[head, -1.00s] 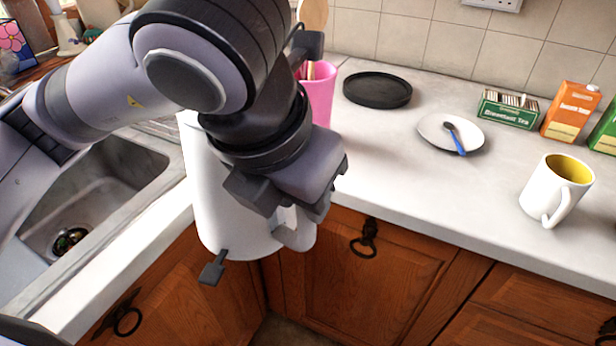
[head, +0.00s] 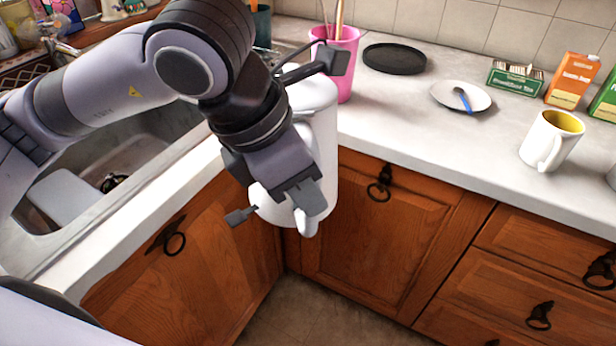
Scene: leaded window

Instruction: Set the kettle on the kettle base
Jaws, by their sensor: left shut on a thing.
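The white kettle (head: 322,130) hangs in front of the counter's inner corner, partly hidden behind my left arm. My left gripper (head: 308,205) is shut on its handle, and the kettle looks upright. The kettle base (head: 394,58), a flat black disc with a raised rim, lies on the counter near the back wall. It is bare, to the right of and beyond the kettle. My right gripper is not in view.
A pink cup (head: 345,65) with utensils stands between kettle and base. Right of the base are a saucer (head: 444,94) with a blue spoon, a green tea box (head: 515,79), an orange carton (head: 572,80) and a white mug (head: 551,139). A sink (head: 150,150) is at left.

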